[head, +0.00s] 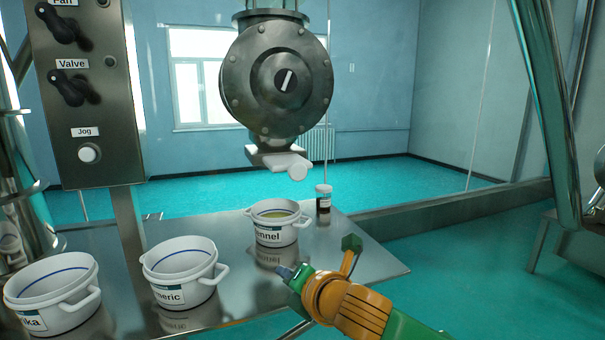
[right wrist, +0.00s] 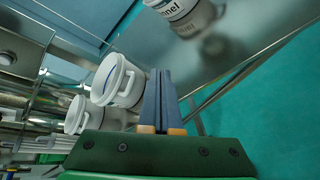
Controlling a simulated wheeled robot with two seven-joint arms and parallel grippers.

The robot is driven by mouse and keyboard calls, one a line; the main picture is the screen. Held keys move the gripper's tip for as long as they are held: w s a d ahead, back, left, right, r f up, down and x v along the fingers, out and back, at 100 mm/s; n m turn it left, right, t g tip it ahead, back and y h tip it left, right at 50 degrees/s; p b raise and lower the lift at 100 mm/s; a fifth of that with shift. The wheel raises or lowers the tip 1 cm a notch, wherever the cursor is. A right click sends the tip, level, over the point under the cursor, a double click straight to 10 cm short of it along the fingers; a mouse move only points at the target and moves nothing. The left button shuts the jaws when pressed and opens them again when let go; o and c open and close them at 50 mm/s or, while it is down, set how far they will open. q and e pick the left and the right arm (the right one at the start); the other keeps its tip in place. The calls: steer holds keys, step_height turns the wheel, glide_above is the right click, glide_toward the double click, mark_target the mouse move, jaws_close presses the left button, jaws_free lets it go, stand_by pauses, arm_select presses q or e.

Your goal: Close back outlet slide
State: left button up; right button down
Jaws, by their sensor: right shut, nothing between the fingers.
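A grey metal outlet with a slide plate (head: 268,158) sits under the round bolted valve housing (head: 278,75) in the head view. A white knob (head: 298,168) sticks out from the slide toward the front right. I cannot tell how far the slide stands out. My right gripper (head: 283,271) is well below the slide, near the table's front right edge. Its blue-grey fingers are together and empty, also in the right wrist view (right wrist: 162,73). My left gripper is not in view.
A white pot labelled "ennel" (head: 277,234) stands below the outlet, with a small jar (head: 323,204) beside it. Two more white pots (head: 183,288) (head: 52,310) stand at the left. A control panel (head: 95,110) rises at the left. The table's right corner is clear.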

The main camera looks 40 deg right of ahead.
mark_target(298, 171)
steer(key=s+d+r+n+t+h, duration=0.2)
steer(key=s+r+n, duration=0.15)
steer(key=r, duration=0.45)
steer(key=s+d+r+n+t+h, duration=0.1)
steer(key=s+d+r+n+h, duration=0.15)
steer(key=r+n, duration=0.45)
steer(key=w+d+p, duration=0.1)
steer(key=w+p, duration=0.1)
steer(key=w, duration=0.2)
steer(key=w+d+m+p, duration=0.1)
steer(key=w+p, duration=0.2)
steer(key=w, duration=0.1)
steer(key=w+d+r+m+p, duration=0.1)
steer(key=w+d+p, duration=0.1)
steer(key=w+p, duration=0.1)
steer(key=shift+w+y, duration=0.35)
steer(key=shift+w, duration=0.05)
steer(key=shift+w+d+f, duration=0.1)
steer(key=shift+w+f, duration=0.05)
steer(key=shift+w, duration=0.2)
